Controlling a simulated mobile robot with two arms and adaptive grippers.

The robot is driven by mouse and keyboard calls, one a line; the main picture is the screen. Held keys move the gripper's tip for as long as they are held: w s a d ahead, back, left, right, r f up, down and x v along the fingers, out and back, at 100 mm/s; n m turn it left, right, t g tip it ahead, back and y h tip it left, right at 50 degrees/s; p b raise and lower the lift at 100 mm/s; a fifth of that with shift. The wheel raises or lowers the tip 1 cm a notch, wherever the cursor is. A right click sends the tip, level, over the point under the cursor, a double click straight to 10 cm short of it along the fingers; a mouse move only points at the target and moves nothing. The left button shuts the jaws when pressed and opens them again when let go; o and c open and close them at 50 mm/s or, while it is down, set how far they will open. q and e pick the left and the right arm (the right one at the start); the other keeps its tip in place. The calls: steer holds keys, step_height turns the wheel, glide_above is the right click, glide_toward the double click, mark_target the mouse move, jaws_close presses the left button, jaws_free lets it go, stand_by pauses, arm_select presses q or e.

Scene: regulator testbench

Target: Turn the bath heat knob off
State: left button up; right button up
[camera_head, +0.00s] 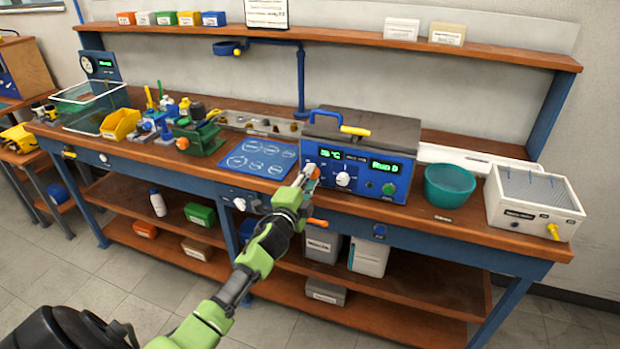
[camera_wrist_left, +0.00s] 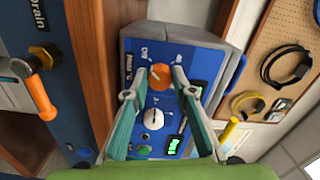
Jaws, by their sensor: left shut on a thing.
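The bath unit (camera_head: 362,150) is a blue-fronted box with a dark lid at the middle right of the bench. Its front has a lit green display, a white knob (camera_head: 343,179) and a green button (camera_head: 388,188). My left gripper (camera_head: 309,174) reaches its left front edge. In the left wrist view an orange knob (camera_wrist_left: 160,76) lies between the fingertips of the left gripper (camera_wrist_left: 160,92), beside printed markings including "OFF". The gripper is shut on it. The white knob also shows in the left wrist view (camera_wrist_left: 155,117), between the fingers. The right gripper is not in view.
A teal bowl (camera_head: 449,185) and a white box with a yellow tap (camera_head: 534,200) stand right of the bath unit. A blue mat (camera_head: 258,158) lies to its left. An orange drain lever (camera_wrist_left: 38,95) sits below the bench edge. A shelf (camera_head: 400,42) runs above.

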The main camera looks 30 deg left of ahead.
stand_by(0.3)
arm_select(q)
steer(key=o, duration=1.1)
steer(key=shift+s, duration=0.1)
steer(key=v, duration=1.1)
steer(key=shift+s+d, duration=0.2)
steer(key=shift+s, duration=0.2)
steer(key=shift+f, duration=0.1)
